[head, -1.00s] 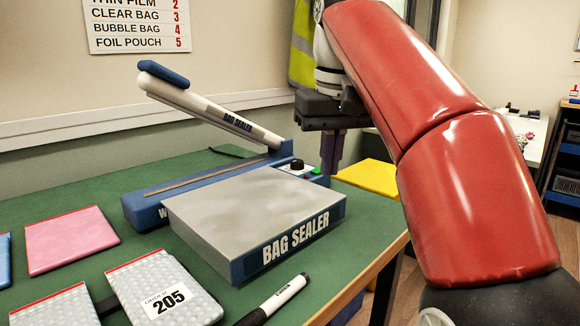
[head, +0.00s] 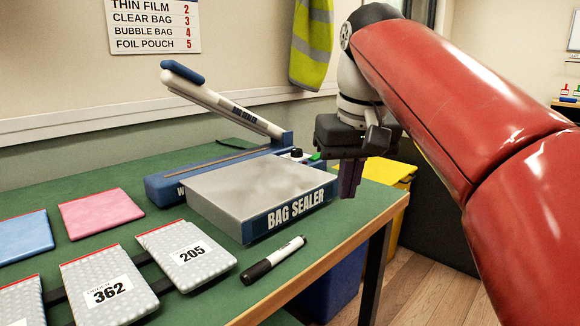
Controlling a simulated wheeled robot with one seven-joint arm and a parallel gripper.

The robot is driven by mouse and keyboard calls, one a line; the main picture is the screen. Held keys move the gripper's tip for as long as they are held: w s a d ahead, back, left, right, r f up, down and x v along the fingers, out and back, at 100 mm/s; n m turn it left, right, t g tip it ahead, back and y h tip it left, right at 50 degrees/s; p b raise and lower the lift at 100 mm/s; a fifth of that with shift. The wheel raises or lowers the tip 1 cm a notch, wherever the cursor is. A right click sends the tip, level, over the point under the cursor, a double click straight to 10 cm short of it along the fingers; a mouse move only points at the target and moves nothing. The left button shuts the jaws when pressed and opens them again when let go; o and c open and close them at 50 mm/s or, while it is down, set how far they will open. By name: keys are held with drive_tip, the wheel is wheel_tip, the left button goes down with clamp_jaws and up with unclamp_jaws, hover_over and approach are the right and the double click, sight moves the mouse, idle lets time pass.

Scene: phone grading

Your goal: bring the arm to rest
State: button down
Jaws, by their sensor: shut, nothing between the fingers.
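My gripper (head: 350,178) hangs pointing down at the right edge of the bench, just right of the bag sealer. Its purple fingers are together with nothing between them. My red arm comes in from the right side of the view and hides part of the room behind. The bag sealer (head: 262,190) stands on the green bench with its white, blue-ended lever arm raised. I cannot tell how far the fingertips are from the bench edge.
The green bench (head: 200,305) holds a black and white marker (head: 272,258), a bubble pouch labelled 205 (head: 165,240), one labelled 362 (head: 85,270), a pink pouch (head: 100,213) and a blue pouch (head: 22,237). A yellow bin (head: 388,173) and a blue bin (head: 335,285) stand by the bench.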

drive_tip(key=s+d+f+t, duration=0.1)
drive_tip(key=s+d+f, duration=0.1)
drive_tip(key=s+f, duration=0.3)
drive_tip(key=s+d+f+m+t, duration=0.1)
drive_tip(key=s+f, duration=0.4)
drive_tip(key=f, duration=0.6)
drive_tip(key=s+d+f+m+t, duration=0.1)
drive_tip(key=s+d+f, duration=0.2)
drive_tip(key=s+f, duration=0.2)
wheel_tip(320, 180, down, 4)
drive_tip(key=shift+d+r+h, duration=0.15)
drive_tip(key=shift+d+h, duration=0.15)
